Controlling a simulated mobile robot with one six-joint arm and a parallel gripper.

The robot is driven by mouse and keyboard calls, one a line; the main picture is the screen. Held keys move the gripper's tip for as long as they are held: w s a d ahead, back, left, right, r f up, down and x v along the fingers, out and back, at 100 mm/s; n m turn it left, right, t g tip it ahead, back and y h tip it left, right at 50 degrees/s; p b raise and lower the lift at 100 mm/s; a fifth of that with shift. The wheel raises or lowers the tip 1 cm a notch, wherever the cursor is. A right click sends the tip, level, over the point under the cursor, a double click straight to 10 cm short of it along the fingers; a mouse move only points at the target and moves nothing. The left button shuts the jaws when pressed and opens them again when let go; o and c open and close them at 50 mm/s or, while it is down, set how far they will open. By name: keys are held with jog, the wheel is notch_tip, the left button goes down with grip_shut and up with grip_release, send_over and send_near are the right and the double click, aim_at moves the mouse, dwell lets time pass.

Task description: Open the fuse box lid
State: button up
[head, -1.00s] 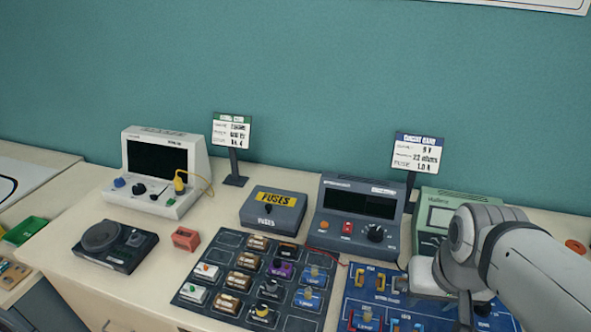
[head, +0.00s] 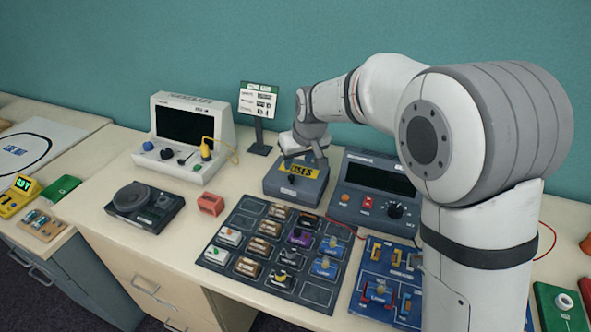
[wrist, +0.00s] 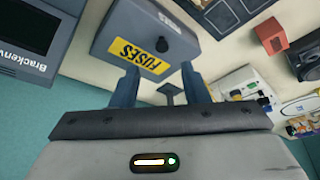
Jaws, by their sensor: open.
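The fuse box (head: 284,187) is a grey box with a yellow "FUSES" label on its lid (head: 281,167), standing at the back of the table. The lid looks closed. In the wrist view the lid (wrist: 125,30) shows a round black knob (wrist: 161,29) and the yellow label (wrist: 140,57). My gripper (head: 305,162) is over the rear part of the lid in the head view. In the wrist view its two fingers (wrist: 157,82) are apart, with nothing between them, and point toward the box on the label side. I cannot tell whether they touch the lid.
A grey bench supply (head: 375,190) stands right of the box, and a white oscilloscope (head: 190,140) stands to the left. A sign on a stand (head: 258,102) is behind. A parts tray (head: 262,225) lies in front, with a small red block (head: 210,204) beside it.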

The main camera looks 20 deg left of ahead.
aim_at(291, 177)
jog(key=x, duration=0.4)
jog(key=p+x, duration=0.1)
jog(key=x, duration=0.3)
jog(key=shift+a, duration=0.25)
grip_shut()
